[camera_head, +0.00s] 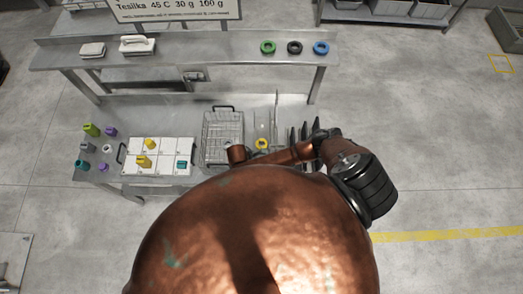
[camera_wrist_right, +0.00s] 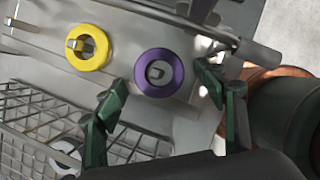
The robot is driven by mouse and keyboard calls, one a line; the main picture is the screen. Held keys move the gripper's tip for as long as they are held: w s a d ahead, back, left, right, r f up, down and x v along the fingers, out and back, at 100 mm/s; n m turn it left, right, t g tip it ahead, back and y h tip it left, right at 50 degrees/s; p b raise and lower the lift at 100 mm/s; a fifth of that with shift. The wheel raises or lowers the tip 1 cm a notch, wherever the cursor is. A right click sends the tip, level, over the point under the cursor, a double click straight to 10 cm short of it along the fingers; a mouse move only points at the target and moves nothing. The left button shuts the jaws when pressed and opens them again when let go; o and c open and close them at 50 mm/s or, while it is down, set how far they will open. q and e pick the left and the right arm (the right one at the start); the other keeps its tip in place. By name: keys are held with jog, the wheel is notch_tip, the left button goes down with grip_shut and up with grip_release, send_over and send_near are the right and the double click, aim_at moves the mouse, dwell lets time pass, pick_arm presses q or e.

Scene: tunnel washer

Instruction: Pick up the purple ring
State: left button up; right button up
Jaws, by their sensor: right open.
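The purple ring (camera_wrist_right: 178,73) lies flat near the middle of the right wrist view, on a grey metal surface. A small grey peg-like piece shows in its hole. My right gripper (camera_wrist_right: 160,80) is open, with one dark green finger on each side of the ring. I see no clear contact between fingers and ring. In the head view my copper arm and body cover much of this area, and I cannot make out the purple ring there. My left gripper is not in view.
A yellow ring (camera_wrist_right: 74,58) around a metal post sits left of the purple ring. A wire basket (camera_wrist_right: 30,110) is at the lower left. A metal rod (camera_wrist_right: 190,22) runs close above. Green, black and blue rings (camera_head: 321,48) lie on the back shelf.

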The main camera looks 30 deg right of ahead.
jog(key=shift+c, duration=0.5)
jog(key=c, duration=1.1)
notch_tip(320, 180, up, 18)
jog(key=shift+r+b, duration=0.1)
jog(key=shift+b, duration=0.35)
